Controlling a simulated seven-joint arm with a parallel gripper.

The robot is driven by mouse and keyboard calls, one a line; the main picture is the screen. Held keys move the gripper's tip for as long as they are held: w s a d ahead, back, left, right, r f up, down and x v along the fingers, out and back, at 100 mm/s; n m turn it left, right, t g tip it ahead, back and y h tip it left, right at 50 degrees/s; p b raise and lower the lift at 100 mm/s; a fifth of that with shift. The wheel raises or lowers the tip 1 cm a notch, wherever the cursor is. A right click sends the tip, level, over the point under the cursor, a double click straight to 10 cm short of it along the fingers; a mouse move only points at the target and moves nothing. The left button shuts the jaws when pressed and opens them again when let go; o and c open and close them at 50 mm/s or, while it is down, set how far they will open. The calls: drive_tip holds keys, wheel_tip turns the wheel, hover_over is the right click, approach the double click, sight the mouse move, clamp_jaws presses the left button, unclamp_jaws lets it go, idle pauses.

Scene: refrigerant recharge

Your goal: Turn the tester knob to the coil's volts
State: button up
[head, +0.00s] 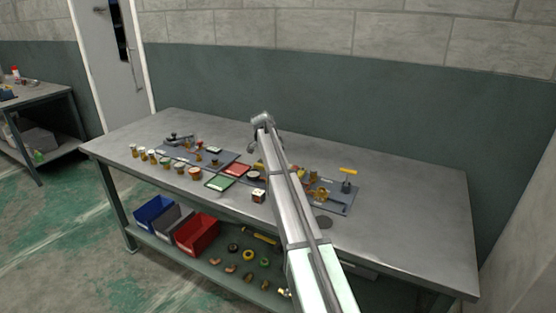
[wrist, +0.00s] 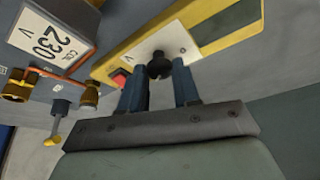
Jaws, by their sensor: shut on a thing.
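The tester is a yellow body (wrist: 125,62) with a white dial plate (wrist: 177,42) in the wrist view. Its small black knob (wrist: 159,66) stands out from the plate. My gripper (wrist: 161,76) has its two blue fingers on either side of the knob and is shut on it. The plate carries a small V mark; other dial marks and the pointer setting cannot be read. A block labelled COIL 230 V (wrist: 50,42) is at the upper left of the wrist view. In the head view my arm hides the tester and my gripper cannot be made out.
Brass fittings (wrist: 88,95) and a yellow-handled part (wrist: 53,134) are left of my fingers. A red button (wrist: 121,78) is on the tester.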

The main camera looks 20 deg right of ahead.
drive_tip(key=shift+m, duration=0.5)
drive_tip(key=o, duration=1.1)
drive_tip(key=shift+c, duration=0.2)
drive_tip(key=v, duration=1.3)
drive_tip(key=shift+w+r, duration=0.15)
drive_tip(key=shift+r, duration=0.25)
drive_tip(key=shift+a, duration=0.15)
